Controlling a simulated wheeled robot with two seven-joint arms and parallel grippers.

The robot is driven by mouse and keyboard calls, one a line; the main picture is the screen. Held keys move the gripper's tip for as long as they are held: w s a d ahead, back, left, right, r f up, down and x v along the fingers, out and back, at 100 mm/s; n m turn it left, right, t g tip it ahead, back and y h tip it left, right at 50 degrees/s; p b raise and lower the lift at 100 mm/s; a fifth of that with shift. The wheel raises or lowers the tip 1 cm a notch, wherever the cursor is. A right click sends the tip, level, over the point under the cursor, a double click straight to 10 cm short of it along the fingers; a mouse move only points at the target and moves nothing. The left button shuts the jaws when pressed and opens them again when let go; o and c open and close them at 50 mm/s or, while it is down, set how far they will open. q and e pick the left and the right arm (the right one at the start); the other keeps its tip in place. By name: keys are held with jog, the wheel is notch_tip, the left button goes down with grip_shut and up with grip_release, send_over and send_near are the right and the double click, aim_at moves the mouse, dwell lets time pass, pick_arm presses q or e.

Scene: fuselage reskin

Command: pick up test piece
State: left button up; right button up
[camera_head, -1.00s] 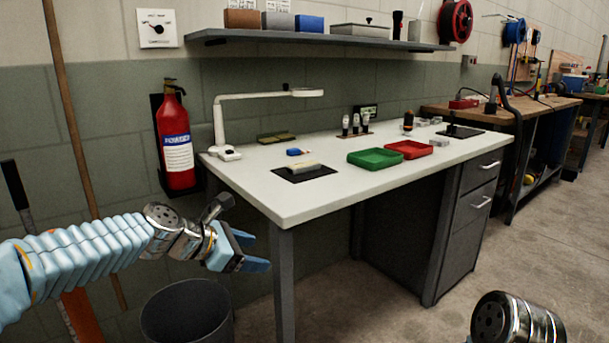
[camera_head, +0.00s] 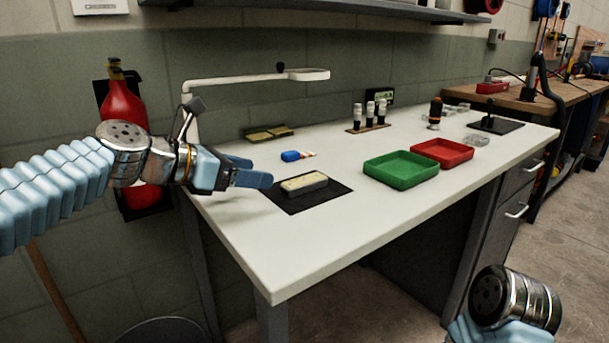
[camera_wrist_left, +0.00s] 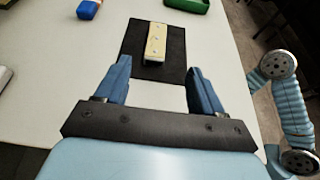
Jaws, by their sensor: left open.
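The test piece (camera_head: 304,184) is a small pale yellowish block with a grey side, lying on a black mat (camera_head: 323,202) on the white bench. It also shows in the left wrist view (camera_wrist_left: 155,42), ahead of the fingertips and roughly between their lines. My left gripper (camera_head: 262,171) is open and empty just left of the test piece, above the bench; its blue fingers show in the left wrist view (camera_wrist_left: 157,75). They do not touch the piece. Of my right arm only a wrist part shows at the bottom right; its gripper is out of view.
A green tray (camera_head: 400,169) and a red tray (camera_head: 442,152) stand right of the mat. A blue object (camera_head: 291,156) lies behind it. A white lamp (camera_head: 257,80) arches over the back left. The front of the white bench (camera_head: 290,255) is clear.

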pick_arm(q)
send_near(304, 179)
jog(key=x, duration=0.4)
jog(key=shift+s+d, duration=0.2)
jog(key=shift+d, duration=0.1)
jog(key=x, duration=0.5)
jog(key=shift+w+a, duration=0.15)
jog(key=shift+w, duration=0.05)
jog(key=c, duration=1.2)
jog(key=shift+o, duration=0.2)
jog(key=shift+r, duration=0.1)
